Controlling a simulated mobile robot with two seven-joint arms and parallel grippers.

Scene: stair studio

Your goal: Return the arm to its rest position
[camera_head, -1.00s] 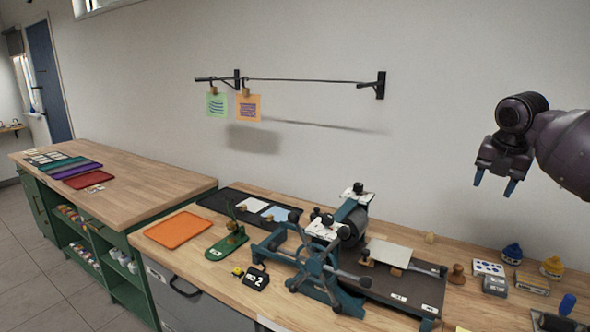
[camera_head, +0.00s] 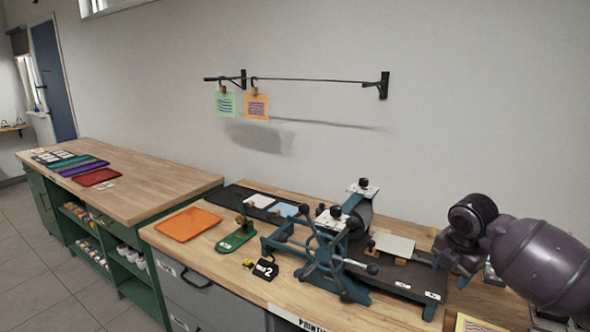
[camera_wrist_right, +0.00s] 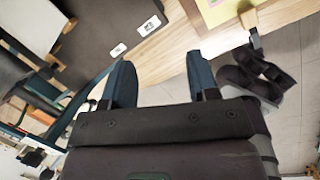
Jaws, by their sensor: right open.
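My right gripper (camera_head: 453,264) is at the right of the head view, low beside the right end of the printing press (camera_head: 335,245). Its arm comes in from the right edge. In the right wrist view the two blue-grey fingers (camera_wrist_right: 161,78) stand apart with nothing between them. Below them in that view are the dark press bed with white labels, the wooden bench edge and the floor. My left gripper is in no view.
The wooden bench (camera_head: 215,258) holds an orange tray (camera_head: 188,224), a green stand (camera_head: 236,237) and a black number tag (camera_head: 265,268). Two prints hang from a wall rail (camera_head: 310,80). My right arm covers the bench's right end. The space above the press is clear.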

